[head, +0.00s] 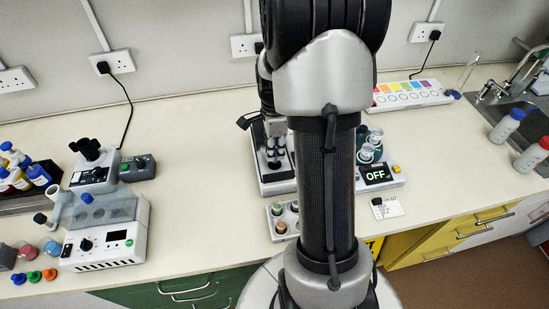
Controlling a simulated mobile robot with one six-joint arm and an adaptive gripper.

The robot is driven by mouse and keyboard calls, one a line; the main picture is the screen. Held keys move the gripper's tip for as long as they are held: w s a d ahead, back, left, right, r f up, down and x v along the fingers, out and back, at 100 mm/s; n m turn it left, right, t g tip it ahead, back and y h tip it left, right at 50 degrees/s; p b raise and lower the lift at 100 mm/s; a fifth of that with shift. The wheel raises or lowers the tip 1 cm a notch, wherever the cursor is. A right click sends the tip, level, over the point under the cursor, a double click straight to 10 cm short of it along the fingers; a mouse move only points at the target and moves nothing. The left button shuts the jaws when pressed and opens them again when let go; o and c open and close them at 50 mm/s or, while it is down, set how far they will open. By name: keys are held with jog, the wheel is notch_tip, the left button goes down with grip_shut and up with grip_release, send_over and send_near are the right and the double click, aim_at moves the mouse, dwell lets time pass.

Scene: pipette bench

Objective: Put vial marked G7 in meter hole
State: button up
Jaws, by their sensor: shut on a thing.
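My gripper (272,144) is partly hidden behind my own arm and points down over a white and dark bench device (264,187), which may be the meter. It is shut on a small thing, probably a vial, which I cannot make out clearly. No G7 mark can be read. I cannot tell whether the held thing is in a hole or above it. A small grey rack (272,228) with several vials stands in front of the device, partly covered by my arm.
A white device with an OFF display (377,174) and glass jars stands right of my arm. A white card (388,208) lies near it. A larger white instrument (107,240) stands at the left. A sink (515,105) is at the far right. The bench between the left instrument and the rack is clear.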

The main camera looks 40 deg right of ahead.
jog(key=shift+f+b, duration=0.4)
jog(key=shift+f, duration=1.5)
jog(key=shift+f+b, duration=0.3)
jog(key=shift+f, duration=0.1)
jog(key=o, duration=0.9)
jog(key=shift+r, duration=0.1)
